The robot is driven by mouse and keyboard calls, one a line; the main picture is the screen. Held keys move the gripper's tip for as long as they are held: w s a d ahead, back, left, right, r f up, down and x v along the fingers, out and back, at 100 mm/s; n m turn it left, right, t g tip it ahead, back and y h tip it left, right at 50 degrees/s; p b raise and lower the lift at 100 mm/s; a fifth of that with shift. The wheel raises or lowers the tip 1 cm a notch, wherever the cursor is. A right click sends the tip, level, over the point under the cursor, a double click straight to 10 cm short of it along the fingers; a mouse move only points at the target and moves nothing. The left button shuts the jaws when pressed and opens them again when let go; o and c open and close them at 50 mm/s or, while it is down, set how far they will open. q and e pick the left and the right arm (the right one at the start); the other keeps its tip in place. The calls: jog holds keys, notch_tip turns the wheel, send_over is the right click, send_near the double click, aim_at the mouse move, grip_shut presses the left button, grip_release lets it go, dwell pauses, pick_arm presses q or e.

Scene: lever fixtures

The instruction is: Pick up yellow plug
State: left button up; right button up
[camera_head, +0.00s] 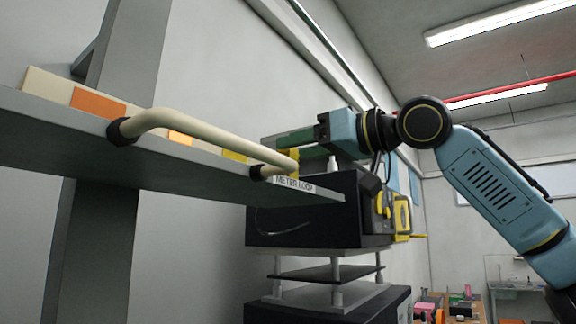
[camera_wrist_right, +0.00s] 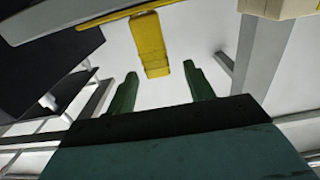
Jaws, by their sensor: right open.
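The yellow plug (camera_wrist_right: 150,45) shows in the right wrist view as a narrow yellow block, ahead of and between the two green fingertips. In the head view a small yellow piece (camera_head: 294,155), likely the same plug, shows beside the fingers at the end of the shelf. My right gripper (camera_head: 284,144) reaches in from the right above the dark box. In the wrist view its fingers (camera_wrist_right: 160,71) are apart, with no contact on the plug visible. My left gripper is in neither view.
A grey shelf (camera_head: 60,125) with a cream handle bar (camera_head: 200,128) runs along the left. Orange and yellow blocks (camera_head: 98,104) stand on it. A black instrument box (camera_head: 300,215) sits close below my right gripper.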

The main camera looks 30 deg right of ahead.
aim_at(294, 151)
jog(key=x, duration=0.3)
jog(key=p+x, duration=0.1)
jog(key=x, duration=0.1)
jog(key=shift+d+f, duration=0.1)
jog(key=shift+f, duration=0.2)
jog(key=c, duration=1.1)
jog(key=shift+r, duration=0.1)
